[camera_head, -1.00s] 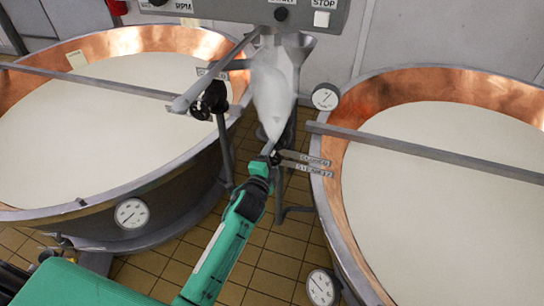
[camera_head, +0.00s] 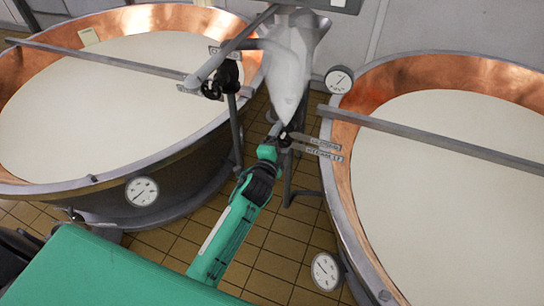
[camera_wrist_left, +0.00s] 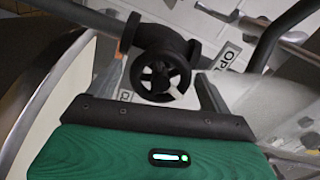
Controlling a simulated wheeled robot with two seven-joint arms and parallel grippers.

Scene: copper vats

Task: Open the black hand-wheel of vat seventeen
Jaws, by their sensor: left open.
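The black hand-wheel (camera_wrist_left: 161,74) sits on a black valve body in the left wrist view, with its spokes facing me. My left gripper (camera_wrist_left: 163,88) is open, with one finger to each side of the wheel; I cannot tell whether they touch it. In the head view my left gripper (camera_head: 279,138) reaches a small dark valve beside two label plates (camera_head: 321,146), whose text is too small to read surely. Most of that wheel is hidden there. My right gripper is not in view.
Another black valve (camera_head: 213,88) is by the left copper vat (camera_head: 165,17). The right copper vat (camera_head: 345,165) has dial gauges at its rim. A grey funnel-like vessel (camera_head: 289,62) and pipes stand between the vats. Tiled floor (camera_head: 262,262) shows below.

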